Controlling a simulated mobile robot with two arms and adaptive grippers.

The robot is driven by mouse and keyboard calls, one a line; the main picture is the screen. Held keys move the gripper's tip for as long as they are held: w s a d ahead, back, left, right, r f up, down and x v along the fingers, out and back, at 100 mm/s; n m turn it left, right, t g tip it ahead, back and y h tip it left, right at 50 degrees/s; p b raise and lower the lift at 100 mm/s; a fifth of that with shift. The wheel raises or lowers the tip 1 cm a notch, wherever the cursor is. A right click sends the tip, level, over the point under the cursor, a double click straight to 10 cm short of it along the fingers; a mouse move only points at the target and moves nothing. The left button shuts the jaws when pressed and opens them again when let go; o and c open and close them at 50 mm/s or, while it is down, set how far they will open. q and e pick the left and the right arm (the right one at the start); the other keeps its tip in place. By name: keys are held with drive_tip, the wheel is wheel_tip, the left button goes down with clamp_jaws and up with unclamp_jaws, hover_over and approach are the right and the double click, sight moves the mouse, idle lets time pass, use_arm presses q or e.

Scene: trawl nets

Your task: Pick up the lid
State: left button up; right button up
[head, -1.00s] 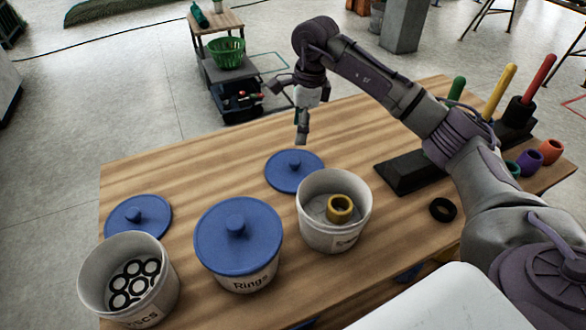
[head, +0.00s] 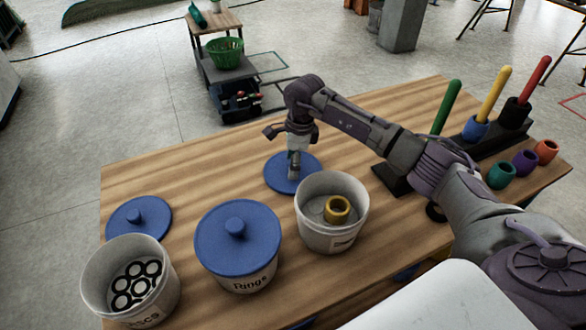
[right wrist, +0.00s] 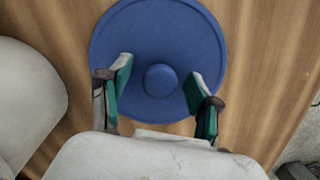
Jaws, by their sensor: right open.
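A round blue lid (head: 272,181) with a knob lies flat on the wooden table behind the open bucket. In the right wrist view the lid (right wrist: 160,25) shows its knob (right wrist: 160,80) between my two fingers. My right gripper (head: 294,172) is open and low over the lid, with the fingertips either side of the knob (right wrist: 158,82). I cannot tell whether the fingers touch the lid. A second blue lid (head: 150,212) lies flat at the table's left. A third blue lid (head: 220,255) sits on the bucket marked Rings (head: 249,281). My left gripper is not in view.
An open white bucket (head: 325,240) with a yellow ring stands just in front of the lid. The table's far left is clear.

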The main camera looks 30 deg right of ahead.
drive_tip(key=c, duration=1)
